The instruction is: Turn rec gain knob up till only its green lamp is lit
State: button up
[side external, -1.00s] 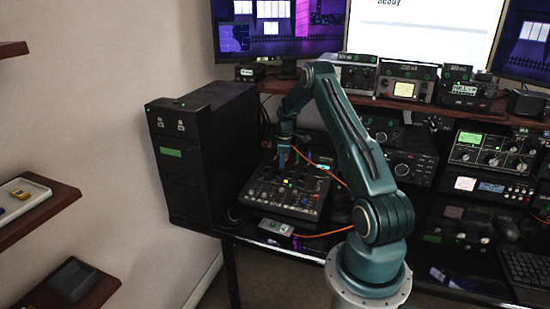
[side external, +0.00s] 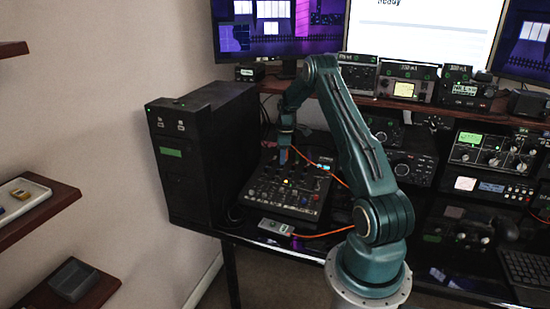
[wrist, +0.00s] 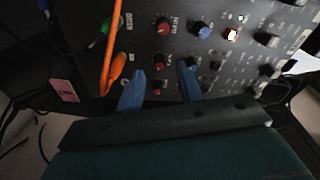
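The black mixer (side external: 285,195) with rows of knobs lies on the desk beneath my gripper (side external: 284,157). In the wrist view my gripper (wrist: 160,78) is open, its two blue fingers apart over the panel. Small red knobs (wrist: 158,67) show between the fingers. A larger red knob (wrist: 163,25) and a blue-capped knob (wrist: 201,29) sit further up the panel. I cannot read which knob is rec gain, and the fingers hide part of the panel.
An orange cable (wrist: 112,50) runs beside the left finger; it also crosses the desk in the side view (side external: 322,235). A black computer tower (side external: 205,150) stands left of the mixer. A small grey device (side external: 277,227) lies in front, and radio units (side external: 412,165) stand to the right.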

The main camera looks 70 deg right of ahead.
notch_tip(320, 180, up, 11)
jog(key=shift+s+a, duration=0.4)
jog(key=shift+s, duration=0.05)
jog(key=w+a+r+m+t, duration=0.1)
jog(key=a+r, duration=0.8)
jog(key=a, duration=0.5)
jog(key=w+a+r+m+t, duration=0.1)
jog(key=a+r, duration=0.7)
jog(key=a, duration=0.5)
jog(key=s+a+r+t, duration=0.1)
jog(key=s+a+r, duration=0.1)
jog(key=s+a, duration=0.3)
jog(key=s+a+r, duration=0.1)
jog(key=s+a, duration=0.1)
jog(key=a, duration=0.6)
jog(key=s+a+f+m+t, duration=0.1)
jog(key=s+a+f, duration=0.2)
jog(key=s+a, duration=0.4)
jog(key=s, duration=0.4)
jog(key=shift+s+a+f+m+t+y, duration=0.15)
jog(key=shift+a+m+t+y, duration=0.15)
jog(key=shift+a+m+y, duration=0.1)
